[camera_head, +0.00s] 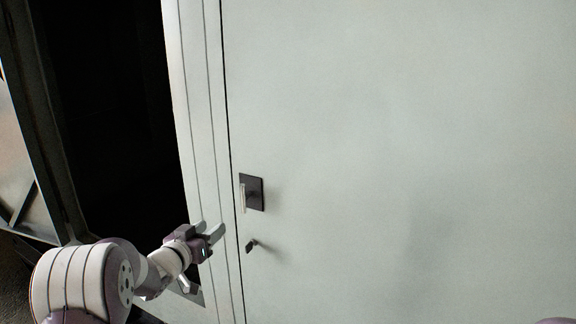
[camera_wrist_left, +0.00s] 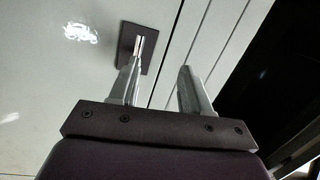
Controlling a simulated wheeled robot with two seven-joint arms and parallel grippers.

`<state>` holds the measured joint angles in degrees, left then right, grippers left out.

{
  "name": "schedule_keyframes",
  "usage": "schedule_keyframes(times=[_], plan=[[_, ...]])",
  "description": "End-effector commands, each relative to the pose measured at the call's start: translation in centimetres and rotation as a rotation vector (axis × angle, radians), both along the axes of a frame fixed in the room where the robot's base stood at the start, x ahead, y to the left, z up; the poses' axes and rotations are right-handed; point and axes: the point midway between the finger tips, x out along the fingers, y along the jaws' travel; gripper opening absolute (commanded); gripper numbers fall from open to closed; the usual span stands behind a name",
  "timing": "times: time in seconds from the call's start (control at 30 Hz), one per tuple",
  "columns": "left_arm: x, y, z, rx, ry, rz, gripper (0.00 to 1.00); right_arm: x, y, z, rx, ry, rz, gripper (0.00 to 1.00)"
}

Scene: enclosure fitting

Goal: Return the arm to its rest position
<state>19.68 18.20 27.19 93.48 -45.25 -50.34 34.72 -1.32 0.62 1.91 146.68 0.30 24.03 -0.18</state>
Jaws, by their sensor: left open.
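My left arm comes in from the lower left in the head view. Its gripper (camera_head: 212,232) is open and empty, in front of the frame strip beside the pale door (camera_head: 400,120). The gripper is just left of and below the door's dark handle plate (camera_head: 256,193). In the left wrist view the two fingers (camera_wrist_left: 160,88) stand apart with nothing between them. The handle (camera_wrist_left: 138,47) shows there beyond the finger on the left; I cannot tell whether they touch. My right gripper is not seen.
A small dark key or knob (camera_head: 251,245) sticks out of the door below the handle. Left of the frame is a dark opening (camera_head: 110,110). A grey panel with dark framing (camera_head: 22,170) stands at the far left. The space before the door's right part looks clear.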

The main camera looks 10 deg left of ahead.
Motion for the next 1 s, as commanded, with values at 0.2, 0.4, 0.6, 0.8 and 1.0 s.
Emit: schedule_keyframes(times=[0.2, 0.4, 0.6, 0.8, 1.0], plan=[[-13.0, 2.4, -12.8, 0.22, 0.753, 0.292, 0.47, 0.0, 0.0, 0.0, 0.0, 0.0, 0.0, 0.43], [-28.6, -4.3, -15.2, 0.241, 1.267, 0.195, 0.47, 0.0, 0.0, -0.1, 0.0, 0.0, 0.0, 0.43], [-33.2, -8.7, -13.5, 0.25, 1.311, 0.104, 0.47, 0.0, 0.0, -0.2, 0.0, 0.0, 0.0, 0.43], [-33.1, -9.0, -13.5, 0.259, 1.306, 0.094, 0.47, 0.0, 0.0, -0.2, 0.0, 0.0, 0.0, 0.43], [-33.0, -8.9, -13.5, 0.259, 1.305, 0.095, 0.47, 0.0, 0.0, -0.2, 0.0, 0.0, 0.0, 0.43]])
